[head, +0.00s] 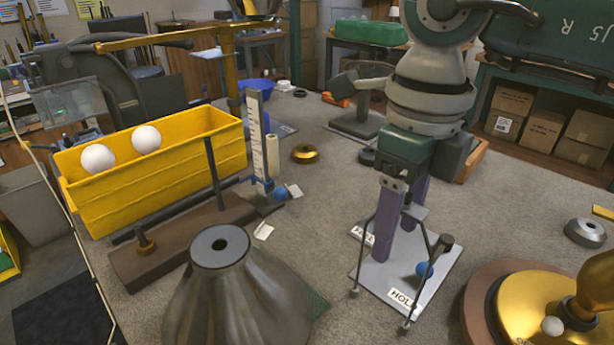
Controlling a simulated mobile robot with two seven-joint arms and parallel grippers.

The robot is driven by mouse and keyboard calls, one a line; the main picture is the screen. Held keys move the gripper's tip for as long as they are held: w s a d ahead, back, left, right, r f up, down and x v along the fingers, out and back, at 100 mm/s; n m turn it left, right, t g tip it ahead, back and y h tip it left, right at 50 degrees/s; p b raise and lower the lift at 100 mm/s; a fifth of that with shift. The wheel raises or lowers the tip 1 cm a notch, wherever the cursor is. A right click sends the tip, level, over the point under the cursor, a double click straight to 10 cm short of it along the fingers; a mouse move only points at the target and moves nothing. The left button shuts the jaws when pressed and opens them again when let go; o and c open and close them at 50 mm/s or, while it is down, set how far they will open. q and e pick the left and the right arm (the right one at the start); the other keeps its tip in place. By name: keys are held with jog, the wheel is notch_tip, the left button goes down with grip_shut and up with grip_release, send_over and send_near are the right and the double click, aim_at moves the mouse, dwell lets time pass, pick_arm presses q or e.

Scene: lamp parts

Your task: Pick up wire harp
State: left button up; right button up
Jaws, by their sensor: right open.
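The wire harp (417,212) is a thin dark wire frame standing upright over a white card (378,277) in the head view. Its legs spread down to small feet near the card's left and front edges. My right gripper (401,225) points down from above with two purple fingers. The fingers are open and reach down around the harp's top, one on the near left side and one behind. I cannot tell whether they touch the wire. Part of the harp is hidden by the near finger. My left gripper is not in view.
A grey metal cone shade (225,290) stands front left, and a gold disc base (530,300) front right. A yellow bin (160,185) with two white balls is at left. The bench beyond the harp has free room.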

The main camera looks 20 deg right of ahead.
jog(key=shift+f, duration=0.3)
grip_shut()
dwell(0.3)
dwell(0.9)
